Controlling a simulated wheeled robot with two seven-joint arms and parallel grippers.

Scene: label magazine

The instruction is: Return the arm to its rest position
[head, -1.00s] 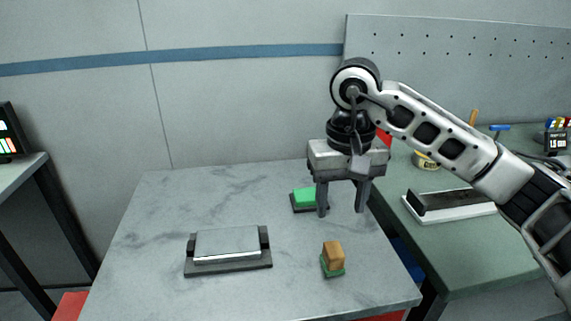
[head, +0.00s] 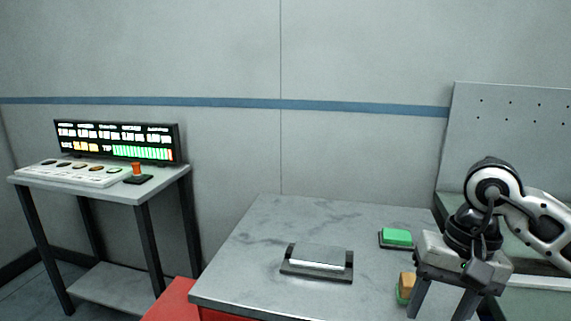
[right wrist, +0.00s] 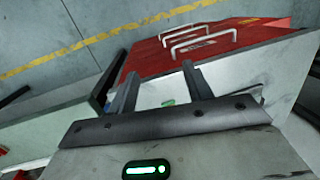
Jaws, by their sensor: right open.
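My right gripper (head: 441,300) is open and empty, fingers down, at the lower right of the head view. It is beside the brown block and partly in front of the tabletop. Its two fingers (right wrist: 158,88) also show apart in the right wrist view with nothing between them. My right arm (head: 540,228) comes in from the right edge. My left gripper is not in view.
The grey marbled table (head: 255,245) holds a dark holder with a silver plate (head: 320,257), a green pad on a black base (head: 397,237) and a brown block on a green base (head: 405,287). A console table with a lit display (head: 117,142) stands left. Red drawers (right wrist: 200,47) show below.

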